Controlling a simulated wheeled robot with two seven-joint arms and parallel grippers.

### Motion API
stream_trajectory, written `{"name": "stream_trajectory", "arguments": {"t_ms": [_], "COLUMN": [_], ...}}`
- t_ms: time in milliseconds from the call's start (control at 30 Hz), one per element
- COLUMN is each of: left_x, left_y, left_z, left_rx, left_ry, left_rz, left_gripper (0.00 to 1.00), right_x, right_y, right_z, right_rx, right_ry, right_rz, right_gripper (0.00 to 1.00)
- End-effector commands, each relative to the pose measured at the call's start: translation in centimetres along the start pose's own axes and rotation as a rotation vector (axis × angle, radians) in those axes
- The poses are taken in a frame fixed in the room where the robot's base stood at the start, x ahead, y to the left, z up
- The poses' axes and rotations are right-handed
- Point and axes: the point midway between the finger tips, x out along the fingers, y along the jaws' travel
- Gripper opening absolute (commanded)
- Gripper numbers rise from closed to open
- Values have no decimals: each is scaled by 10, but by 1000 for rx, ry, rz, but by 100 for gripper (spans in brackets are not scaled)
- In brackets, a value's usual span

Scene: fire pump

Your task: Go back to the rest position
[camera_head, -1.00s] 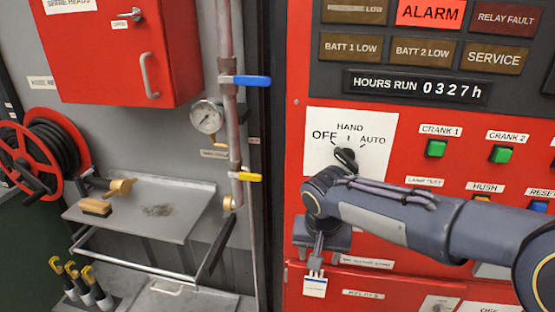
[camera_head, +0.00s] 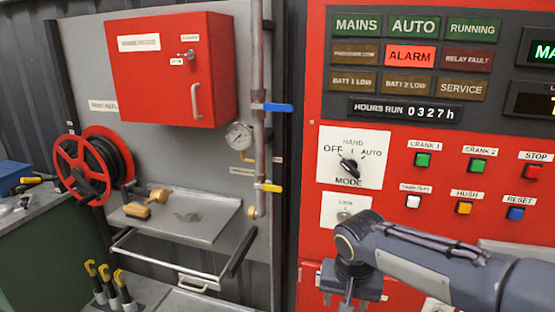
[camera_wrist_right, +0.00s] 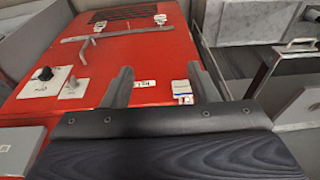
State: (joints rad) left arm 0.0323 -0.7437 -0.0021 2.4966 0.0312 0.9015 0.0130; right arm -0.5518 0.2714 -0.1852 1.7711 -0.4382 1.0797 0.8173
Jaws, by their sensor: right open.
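My right gripper (camera_head: 345,292) hangs at the end of my right arm at the lower right of the head view, in front of the red pump panel (camera_head: 395,225). In the right wrist view its two fingers (camera_wrist_right: 160,70) are spread apart with nothing between them, and the panel lies beyond. The black mode knob (camera_head: 350,167) sits on its white plate, above and clear of the gripper. Its exact pointing is hard to tell. It also shows in the right wrist view (camera_wrist_right: 45,73). My left gripper is not in view.
A key switch plate (camera_head: 344,211) is just above my right wrist. A pipe with a blue lever (camera_head: 276,107) and a yellow lever (camera_head: 268,187) stands left of the panel. A shelf (camera_head: 215,213), hose reel (camera_head: 85,168) and red cabinet (camera_head: 170,70) are further left.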

Motion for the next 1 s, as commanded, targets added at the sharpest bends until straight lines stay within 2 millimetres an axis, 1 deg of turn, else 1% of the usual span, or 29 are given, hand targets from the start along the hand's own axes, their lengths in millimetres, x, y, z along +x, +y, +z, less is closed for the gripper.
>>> {"name": "stream_trajectory", "arguments": {"t_ms": [267,467,567,667,800,900,1000], "left_x": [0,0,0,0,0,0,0], "left_y": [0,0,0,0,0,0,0], "left_z": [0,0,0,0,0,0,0], "left_rx": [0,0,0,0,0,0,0], "left_ry": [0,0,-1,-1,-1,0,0], "left_rz": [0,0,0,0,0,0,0], "left_gripper": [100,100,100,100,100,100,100], "right_x": [-9,-19,-25,-32,-36,-35,-32], "right_y": [28,57,73,91,113,120,122], "right_z": [16,40,57,80,125,151,169], "right_rx": [-2,-10,-17,-24,-40,-55,-68], "right_ry": [-22,-27,-20,3,71,129,172], "right_rz": [-71,-154,-205,-267,-353,-390,-406], "right_gripper": [54,54,54,54,54,54,54]}}
